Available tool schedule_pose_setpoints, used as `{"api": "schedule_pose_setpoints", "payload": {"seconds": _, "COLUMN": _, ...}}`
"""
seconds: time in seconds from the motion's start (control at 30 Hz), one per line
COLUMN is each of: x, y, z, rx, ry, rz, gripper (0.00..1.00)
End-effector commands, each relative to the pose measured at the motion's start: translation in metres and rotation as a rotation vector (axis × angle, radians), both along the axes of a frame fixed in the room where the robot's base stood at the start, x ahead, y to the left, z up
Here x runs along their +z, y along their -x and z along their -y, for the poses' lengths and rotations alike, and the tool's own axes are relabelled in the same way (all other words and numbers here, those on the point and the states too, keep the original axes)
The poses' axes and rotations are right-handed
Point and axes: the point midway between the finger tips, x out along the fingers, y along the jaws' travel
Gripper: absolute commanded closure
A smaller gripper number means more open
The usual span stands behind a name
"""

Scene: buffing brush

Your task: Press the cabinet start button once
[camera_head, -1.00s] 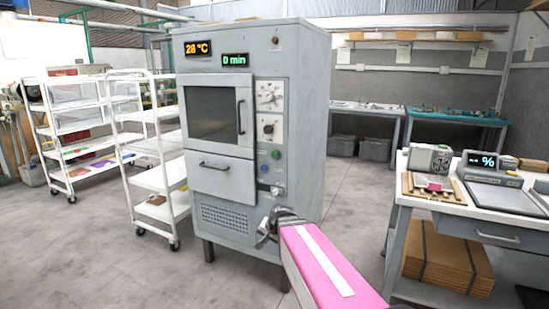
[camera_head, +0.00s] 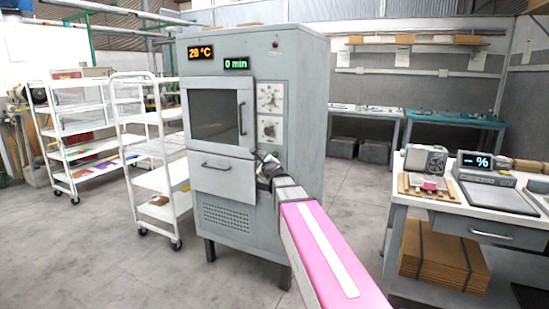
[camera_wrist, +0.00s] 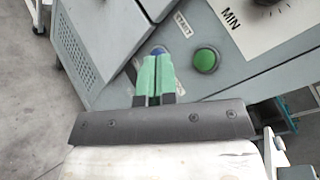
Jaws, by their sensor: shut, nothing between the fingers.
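The grey cabinet (camera_head: 265,60) stands at the centre of the head view, its displays reading 20 °C and 0 min. In the wrist view a green button (camera_wrist: 205,60) shows clear on the panel, right of my fingertips. A blue button (camera_wrist: 157,51) is partly hidden just behind the fingertips. A small printed label (camera_wrist: 183,24) sits near both buttons. My gripper (camera_wrist: 153,62) is shut and empty, its green fingers pointing at the panel beside the blue button; I cannot tell whether they touch. In the head view my gripper (camera_head: 262,162) covers the button area.
Dials (camera_head: 269,129) sit higher on the panel. A door handle (camera_head: 242,119) and drawer handle (camera_head: 216,165) stick out left of my gripper. White rack carts (camera_head: 160,180) stand at left. A workbench (camera_head: 470,225) with a scale (camera_head: 487,180) stands at right. Open floor lies between.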

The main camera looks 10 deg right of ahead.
Motion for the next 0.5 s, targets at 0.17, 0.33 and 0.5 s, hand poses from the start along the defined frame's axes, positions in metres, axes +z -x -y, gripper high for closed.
{"api": "schedule_pose_setpoints", "payload": {"seconds": 0.17, "x": 0.0004, "y": -0.0001, "z": 0.0002, "rx": -0.002, "ry": -0.004, "rz": 0.001, "gripper": 1.0}}
{"api": "schedule_pose_setpoints", "payload": {"seconds": 0.33, "x": 0.0002, "y": -0.0007, "z": 0.0005, "rx": -0.001, "ry": -0.002, "rz": 0.0, "gripper": 1.0}}
{"api": "schedule_pose_setpoints", "payload": {"seconds": 0.5, "x": 0.0, "y": -0.0091, "z": 0.006, "rx": -0.001, "ry": -0.003, "rz": -0.001, "gripper": 1.0}}
